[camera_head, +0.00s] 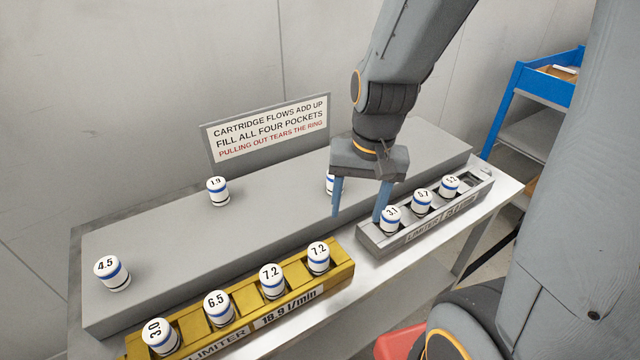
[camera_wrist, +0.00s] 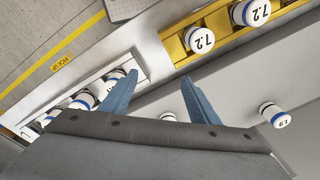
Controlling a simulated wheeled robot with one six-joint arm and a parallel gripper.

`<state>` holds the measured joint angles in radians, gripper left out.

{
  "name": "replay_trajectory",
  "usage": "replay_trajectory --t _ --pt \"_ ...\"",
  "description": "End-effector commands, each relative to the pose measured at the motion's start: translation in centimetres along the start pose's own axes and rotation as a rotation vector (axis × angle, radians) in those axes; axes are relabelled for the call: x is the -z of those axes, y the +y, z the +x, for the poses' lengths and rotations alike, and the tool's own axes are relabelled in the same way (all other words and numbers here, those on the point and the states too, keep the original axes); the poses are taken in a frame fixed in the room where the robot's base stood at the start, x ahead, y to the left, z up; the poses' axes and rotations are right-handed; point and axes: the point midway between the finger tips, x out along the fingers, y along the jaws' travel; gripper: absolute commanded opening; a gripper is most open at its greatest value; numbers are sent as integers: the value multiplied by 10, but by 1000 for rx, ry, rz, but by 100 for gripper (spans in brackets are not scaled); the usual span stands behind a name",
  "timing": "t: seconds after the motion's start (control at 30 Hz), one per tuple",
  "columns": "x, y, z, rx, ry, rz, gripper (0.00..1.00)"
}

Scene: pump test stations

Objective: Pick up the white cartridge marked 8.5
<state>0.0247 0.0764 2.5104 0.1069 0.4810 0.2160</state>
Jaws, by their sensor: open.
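No marking 8.5 is readable in either view. One white cartridge (camera_head: 330,184) with a blue band stands on the grey raised shelf (camera_head: 270,215), mostly hidden behind my gripper's left finger, its marking unseen. In the wrist view a white cartridge (camera_wrist: 168,116) shows between the finger bases, partly cut off by the gripper body. My gripper (camera_head: 357,215) is open and empty, fingers pointing down, near that cartridge and the silver rack. The fingers also show in the wrist view (camera_wrist: 160,70). Other loose cartridges are marked 1.9 (camera_head: 218,191) and 4.5 (camera_head: 112,273).
A yellow rack (camera_head: 340,283) in front holds cartridges marked 3.0, 6.5, 7.2 and 7.2. A silver rack (camera_head: 440,220) at right holds 3.1, 5.7 and probably 5.2. A sign (camera_head: 268,130) stands behind the shelf. A blue cart (camera_head: 540,82) is at the right. The shelf's middle is clear.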

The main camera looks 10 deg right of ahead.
Motion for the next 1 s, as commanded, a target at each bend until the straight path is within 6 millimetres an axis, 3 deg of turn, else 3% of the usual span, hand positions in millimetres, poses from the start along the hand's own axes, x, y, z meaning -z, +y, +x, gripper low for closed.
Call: replay_trajectory --t 0.3,0.5,0.7,1.0 --pt "80 -19 -9 170 -97 1189 56" --pt "120 -25 -14 246 -193 1705 56" --pt "135 -28 -11 271 -239 1890 56" --pt "138 -34 17 271 -239 1898 56"
